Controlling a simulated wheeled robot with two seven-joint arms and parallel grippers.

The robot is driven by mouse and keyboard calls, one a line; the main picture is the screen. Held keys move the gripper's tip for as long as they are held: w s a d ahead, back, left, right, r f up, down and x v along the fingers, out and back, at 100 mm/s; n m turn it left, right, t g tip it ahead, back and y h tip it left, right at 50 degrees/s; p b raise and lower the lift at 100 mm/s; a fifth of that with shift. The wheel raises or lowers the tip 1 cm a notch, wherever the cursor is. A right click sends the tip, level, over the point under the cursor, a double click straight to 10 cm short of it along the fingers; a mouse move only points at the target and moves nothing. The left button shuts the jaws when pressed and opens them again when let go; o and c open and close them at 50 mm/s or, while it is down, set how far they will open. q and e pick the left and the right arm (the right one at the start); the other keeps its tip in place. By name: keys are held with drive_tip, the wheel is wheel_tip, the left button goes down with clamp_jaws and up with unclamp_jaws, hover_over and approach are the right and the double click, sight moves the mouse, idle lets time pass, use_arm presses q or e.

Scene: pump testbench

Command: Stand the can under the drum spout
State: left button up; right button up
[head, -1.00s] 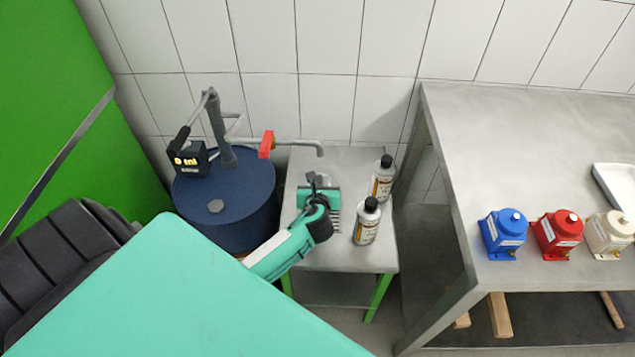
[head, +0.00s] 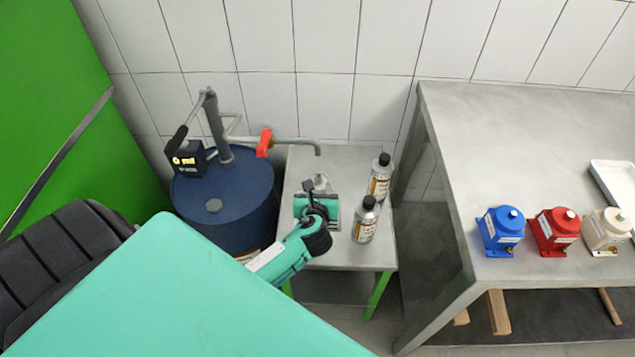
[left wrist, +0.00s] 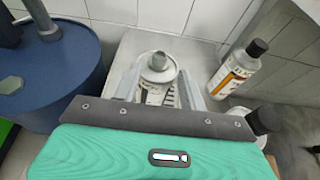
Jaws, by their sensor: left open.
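A small pale metal can (head: 320,183) stands on the small steel table (head: 345,260), just beyond my left gripper and below the drum spout (head: 318,150) in the head view. The left wrist view shows the can (left wrist: 157,72) from above, upright, with a round top. My left gripper (head: 318,192) is open; its two fingers (left wrist: 160,85) lie on either side of the can, and I see no clear contact. Whether the can is exactly under the spout tip is hard to tell. My right gripper is not in view.
The blue drum (head: 225,200) with its pump and red valve handle (head: 264,143) stands left of the table. Two black-capped bottles (head: 380,178) (head: 365,220) stand close right of the gripper. A steel bench (head: 540,150) holds blue, red and cream units further right.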

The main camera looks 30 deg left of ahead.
use_arm(q)
drive_tip(key=v, duration=0.7)
drive_tip(key=shift+s, duration=0.1)
